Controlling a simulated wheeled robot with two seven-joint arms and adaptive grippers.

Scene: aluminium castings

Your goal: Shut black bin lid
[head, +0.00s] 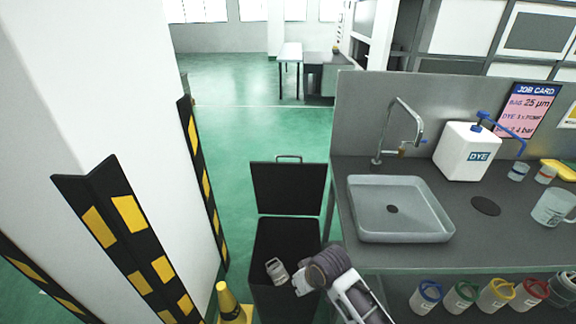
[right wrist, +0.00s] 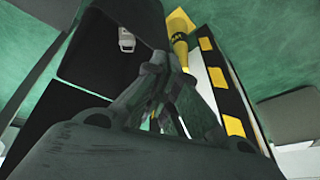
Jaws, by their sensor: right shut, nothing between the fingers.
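The black bin (head: 262,248) stands on the green floor left of the sink counter. Its black lid (head: 287,188) is open and stands upright at the back, with a handle (head: 288,157) on its top edge. A pale grey container (head: 277,270) lies inside the bin; it also shows in the right wrist view (right wrist: 126,40). My right arm reaches in from the lower right over the bin's right front edge. My right gripper (right wrist: 168,66) is shut and empty, with its fingers beside the bin opening in the right wrist view. My left gripper is out of view.
A yellow-and-black cone (head: 229,302) stands left of the bin, also in the right wrist view (right wrist: 180,35). A pillar with striped guards (head: 125,225) is further left. The counter (head: 350,190) with its sink (head: 400,210) borders the bin's right side. Floor behind the lid is clear.

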